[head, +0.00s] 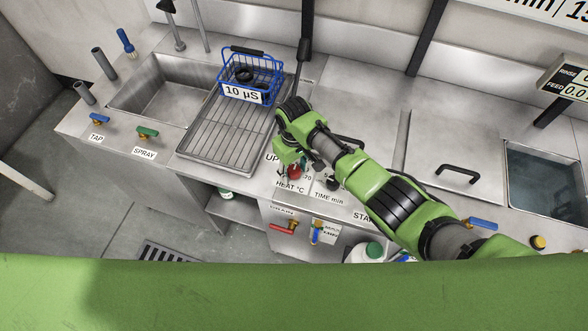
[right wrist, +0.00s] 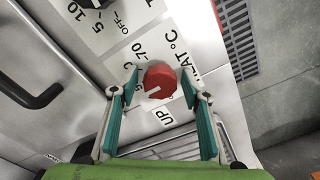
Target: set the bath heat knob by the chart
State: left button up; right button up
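The red heat knob (head: 294,171) sits on the steel front panel above the "HEAT °C" label (head: 290,187). In the right wrist view the red knob (right wrist: 160,80) bears a white mark that points to the lower left of the picture. A "70" and other scale figures show beside it, partly hidden. My right gripper (right wrist: 160,88) is open, its two fingertips on either side of the knob with small gaps. In the head view its hand partly covers the panel. A chart with heat settings is not readable here. My left gripper is not in view.
The dark time knob (head: 333,183) is close by on the right. A blue basket (head: 279,76) marked "10 µS" stands on the drain rack (head: 222,148). The sink (head: 165,91) is left. Red (head: 283,228) and blue valve handles are below. A lidded bath (head: 455,140) lies right.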

aim_at(294, 170)
dwell(0.3)
notch_tip(294, 170, up, 12)
dwell(0.5)
dwell(0.4)
